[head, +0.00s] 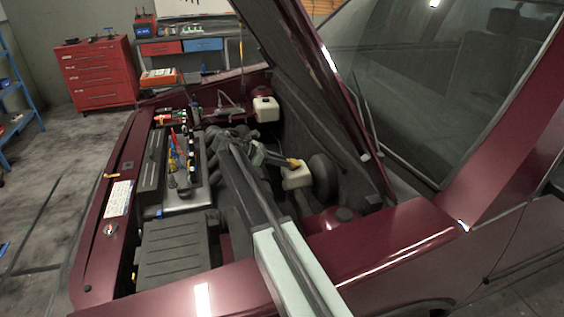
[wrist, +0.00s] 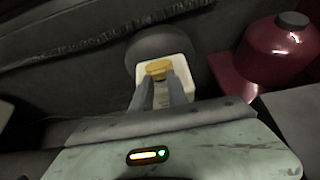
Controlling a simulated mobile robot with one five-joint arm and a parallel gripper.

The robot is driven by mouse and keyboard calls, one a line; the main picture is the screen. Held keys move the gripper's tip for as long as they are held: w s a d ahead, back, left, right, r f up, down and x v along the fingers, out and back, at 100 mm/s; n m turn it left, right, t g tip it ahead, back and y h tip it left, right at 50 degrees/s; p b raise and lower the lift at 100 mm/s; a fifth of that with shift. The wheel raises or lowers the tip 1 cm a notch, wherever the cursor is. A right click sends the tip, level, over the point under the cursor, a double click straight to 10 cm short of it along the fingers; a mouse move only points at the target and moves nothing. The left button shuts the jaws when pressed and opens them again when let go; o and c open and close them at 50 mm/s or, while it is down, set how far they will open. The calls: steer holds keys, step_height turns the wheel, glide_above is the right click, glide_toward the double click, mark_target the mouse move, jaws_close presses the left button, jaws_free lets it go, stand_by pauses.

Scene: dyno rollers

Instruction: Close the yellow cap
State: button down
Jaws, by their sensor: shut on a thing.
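The yellow cap (wrist: 158,68) sits on top of a cream-white reservoir (wrist: 180,72) in the wrist view. My gripper (wrist: 160,80) reaches up to the cap from below in that view, and its two grey fingers are shut on the cap. In the head view the cap (head: 293,163) shows at the tip of my gripper (head: 287,162), over the white reservoir (head: 297,178) in the engine bay. The fingers hide part of the cap and reservoir, so I cannot tell how tightly the cap is seated.
A dark red tank with a black cap (wrist: 280,55) stands right of the reservoir in the wrist view. The raised hood (head: 310,80) leans above the engine bay. The red fender (head: 390,245) lies below my arm. Another white reservoir (head: 266,109) stands farther back.

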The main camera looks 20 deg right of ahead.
steer(key=shift+a+f, duration=0.2)
steer(key=shift+f, duration=0.3)
steer(key=shift+b, duration=0.3)
steer(key=c, duration=1.3)
jaws_free()
steer(key=shift+a+r, duration=0.1)
steer(key=p+v, duration=0.3)
steer(key=v, duration=0.4)
steer(key=shift+a+r+p, duration=0.1)
steer(key=shift+a+p, duration=0.15)
steer(key=shift+p, duration=0.15)
